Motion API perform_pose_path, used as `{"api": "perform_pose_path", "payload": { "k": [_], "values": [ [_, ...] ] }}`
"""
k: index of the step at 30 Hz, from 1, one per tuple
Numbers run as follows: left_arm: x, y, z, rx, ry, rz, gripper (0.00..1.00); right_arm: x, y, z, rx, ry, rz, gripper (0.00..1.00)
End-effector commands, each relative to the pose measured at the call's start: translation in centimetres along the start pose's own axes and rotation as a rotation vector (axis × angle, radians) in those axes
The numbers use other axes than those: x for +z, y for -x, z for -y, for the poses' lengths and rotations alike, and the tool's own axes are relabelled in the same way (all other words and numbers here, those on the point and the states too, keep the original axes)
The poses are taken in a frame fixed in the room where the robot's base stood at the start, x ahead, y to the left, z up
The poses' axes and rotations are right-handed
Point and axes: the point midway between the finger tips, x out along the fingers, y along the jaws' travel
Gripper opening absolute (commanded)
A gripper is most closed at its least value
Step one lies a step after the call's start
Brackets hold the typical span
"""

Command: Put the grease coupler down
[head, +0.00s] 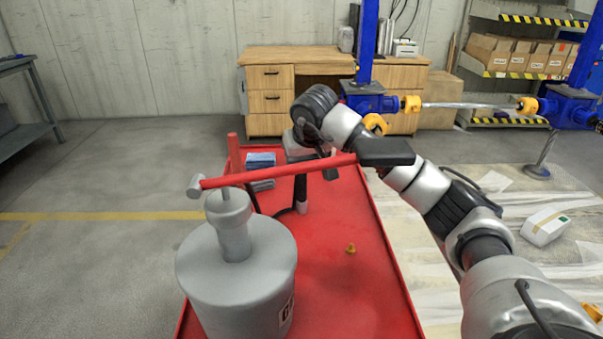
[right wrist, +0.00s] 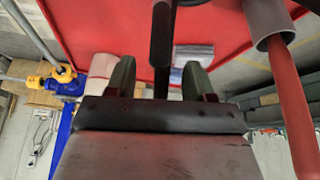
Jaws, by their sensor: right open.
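A slim black rod, which looks like the grease coupler (head: 301,188), hangs or stands upright over the red cart top in the head view, with a pale lower end near the surface. In the right wrist view the black rod (right wrist: 161,45) runs between my right gripper's (right wrist: 159,65) two fingers, with a gap on both sides. My right gripper (head: 311,168) is open around it and points down, partly behind the red lever. I cannot tell whether the pale end touches the cart. A black hose (head: 254,198) curves beside it. My left gripper is not in view.
The grey grease bucket (head: 238,270) stands at the cart's near left. Its red lever (head: 275,172) crosses in front of my right gripper. A blue box (head: 261,160) lies behind. A small brass fitting (head: 351,249) sits on the red cart top (head: 345,290), which is otherwise clear around it.

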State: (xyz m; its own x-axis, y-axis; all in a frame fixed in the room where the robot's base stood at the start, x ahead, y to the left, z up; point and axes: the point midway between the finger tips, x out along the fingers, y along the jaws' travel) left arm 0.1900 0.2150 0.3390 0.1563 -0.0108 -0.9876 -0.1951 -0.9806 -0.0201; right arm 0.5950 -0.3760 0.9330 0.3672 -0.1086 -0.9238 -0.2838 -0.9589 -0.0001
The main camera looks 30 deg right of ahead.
Motion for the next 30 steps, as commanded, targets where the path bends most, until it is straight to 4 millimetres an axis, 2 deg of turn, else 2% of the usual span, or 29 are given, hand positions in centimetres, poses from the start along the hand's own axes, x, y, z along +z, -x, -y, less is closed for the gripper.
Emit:
{"api": "perform_pose_path", "payload": {
  "k": [1, 6, 12, 30],
  "values": [
    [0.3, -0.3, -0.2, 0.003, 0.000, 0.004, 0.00, -0.1, 1.4, 0.0, 0.000, 0.001, -0.004, 0.53],
    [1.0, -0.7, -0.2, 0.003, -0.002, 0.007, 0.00, -0.1, 4.7, -0.1, 0.001, 0.000, -0.003, 0.53],
    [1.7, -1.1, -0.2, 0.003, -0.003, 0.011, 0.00, 0.0, 6.8, 0.0, 0.000, 0.000, -0.001, 0.53],
    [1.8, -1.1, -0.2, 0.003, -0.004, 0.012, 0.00, 0.0, 7.1, 0.0, 0.001, 0.000, 0.001, 0.53]
  ]
}}
